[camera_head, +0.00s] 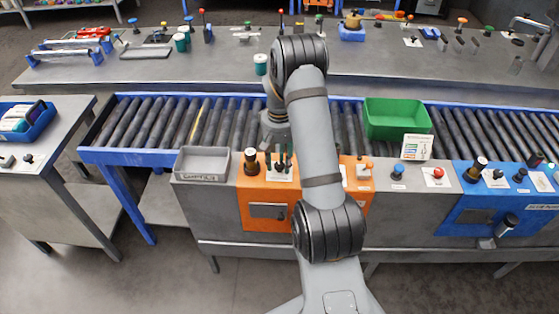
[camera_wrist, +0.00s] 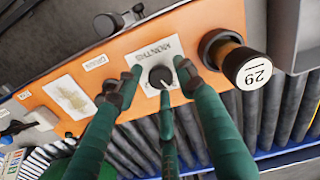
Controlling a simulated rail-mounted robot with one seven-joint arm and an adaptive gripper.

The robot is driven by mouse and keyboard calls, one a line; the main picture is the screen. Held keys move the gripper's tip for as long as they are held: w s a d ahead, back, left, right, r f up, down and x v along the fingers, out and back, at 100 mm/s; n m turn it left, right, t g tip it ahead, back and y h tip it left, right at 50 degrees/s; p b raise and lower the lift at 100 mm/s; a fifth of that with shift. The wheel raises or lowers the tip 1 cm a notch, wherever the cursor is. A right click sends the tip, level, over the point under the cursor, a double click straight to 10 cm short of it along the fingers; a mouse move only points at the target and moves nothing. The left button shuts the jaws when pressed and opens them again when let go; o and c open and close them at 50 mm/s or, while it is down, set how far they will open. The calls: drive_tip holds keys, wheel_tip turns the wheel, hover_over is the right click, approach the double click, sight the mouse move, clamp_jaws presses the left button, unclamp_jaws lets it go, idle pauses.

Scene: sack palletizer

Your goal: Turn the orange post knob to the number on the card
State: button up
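The orange post (camera_head: 268,212) is an orange panel on the grey bench; in the wrist view its top (camera_wrist: 200,22) slants across the picture. A small black knob (camera_wrist: 161,76) sits there on a white labelled plate (camera_wrist: 160,52). My gripper (camera_wrist: 160,80) has three green fingers around this knob, with small gaps showing beside it; it looks open. In the head view my gripper (camera_head: 279,166) is partly behind my arm. A white card (camera_head: 416,147) with coloured lines stands by the green bin; its number is too small to read.
A thick black-topped cylinder (camera_wrist: 255,70) marked 29 stands close beside my fingers. A grey tray (camera_head: 202,165) is left of the orange post, a green bin (camera_head: 396,118) on the roller conveyor (camera_head: 150,122) behind. A blue panel (camera_head: 500,205) with knobs is at right.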

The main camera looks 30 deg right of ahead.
sight(279, 165)
drive_tip(key=shift+o, duration=0.7)
drive_tip(key=shift+w+d, duration=0.1)
drive_tip(key=shift+r, duration=0.15)
wheel_tip(279, 165, up, 12)
wheel_tip(279, 165, down, 12)
drive_tip(key=shift+f, duration=0.2)
idle(0.5)
drive_tip(key=shift+r, duration=0.1)
